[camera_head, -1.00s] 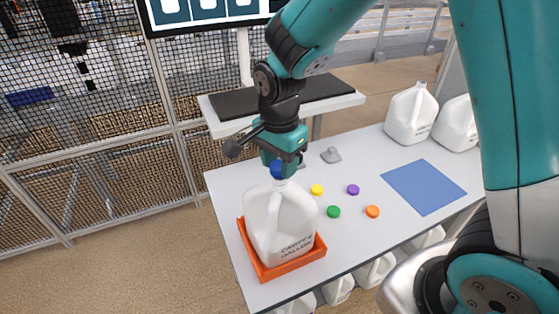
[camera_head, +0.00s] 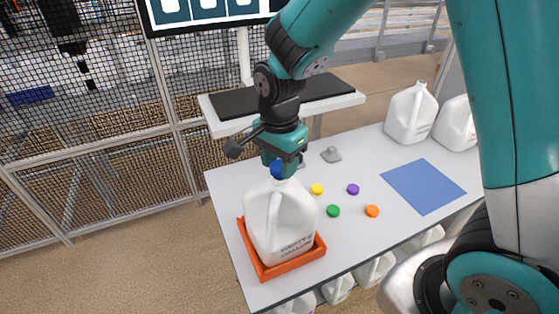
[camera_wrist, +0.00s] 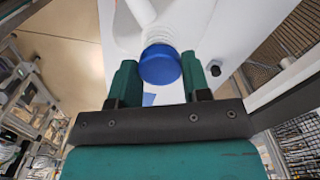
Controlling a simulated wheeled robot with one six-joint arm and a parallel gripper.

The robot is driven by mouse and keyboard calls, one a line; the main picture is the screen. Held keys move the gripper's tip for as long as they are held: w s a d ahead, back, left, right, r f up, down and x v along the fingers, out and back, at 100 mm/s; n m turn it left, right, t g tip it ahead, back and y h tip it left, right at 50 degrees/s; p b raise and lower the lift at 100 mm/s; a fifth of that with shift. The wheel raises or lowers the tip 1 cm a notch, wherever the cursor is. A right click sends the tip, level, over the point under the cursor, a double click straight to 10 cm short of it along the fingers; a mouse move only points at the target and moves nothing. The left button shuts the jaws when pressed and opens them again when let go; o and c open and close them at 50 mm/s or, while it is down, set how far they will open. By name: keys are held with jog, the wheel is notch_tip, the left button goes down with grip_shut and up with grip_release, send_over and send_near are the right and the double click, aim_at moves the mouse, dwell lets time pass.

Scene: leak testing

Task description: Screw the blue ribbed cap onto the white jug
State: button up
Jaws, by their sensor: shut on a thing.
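The white jug (camera_head: 285,228) stands upright in the orange tray (camera_head: 290,266) at the near left of the table. The blue ribbed cap (camera_head: 278,169) is at the jug's mouth, and in the wrist view the blue cap (camera_wrist: 160,64) covers the end of the jug's neck (camera_wrist: 158,36). Whether the threads are engaged is hidden.
Yellow (camera_head: 317,189), green (camera_head: 333,211), purple (camera_head: 352,189) and orange (camera_head: 372,211) caps lie right of the jug. A blue mat (camera_head: 423,187) lies farther right. White jugs (camera_head: 410,113) stand at the back right. A raised shelf (camera_head: 310,105) is behind my gripper.

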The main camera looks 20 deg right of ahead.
jog(key=shift+f, duration=0.2)
jog(key=shift+f+b, duration=0.65)
jog(key=shift+f, duration=0.1)
jog(key=o, duration=1)
jog(key=shift+c, duration=0.2)
notch_tip(320, 180, up, 17)
jog(key=b, duration=0.3)
jog(key=s+a+f+n+y, duration=0.1)
jog(key=s+f+n, duration=0.2)
jog(key=s+n, duration=0.3)
jog(key=s+a+f+n+y+b, duration=0.1)
jog(key=s+a+f+n, duration=0.1)
jog(key=s+n, duration=0.4)
jog(key=s+a+f+n+y+b, duration=0.1)
jog(key=s+f+n+y, duration=0.1)
jog(key=s+n, duration=0.4)
jog(key=shift+s+a+f+n, duration=0.3)
jog(key=shift+f+n, duration=0.5)
jog(key=shift+n, duration=0.3)
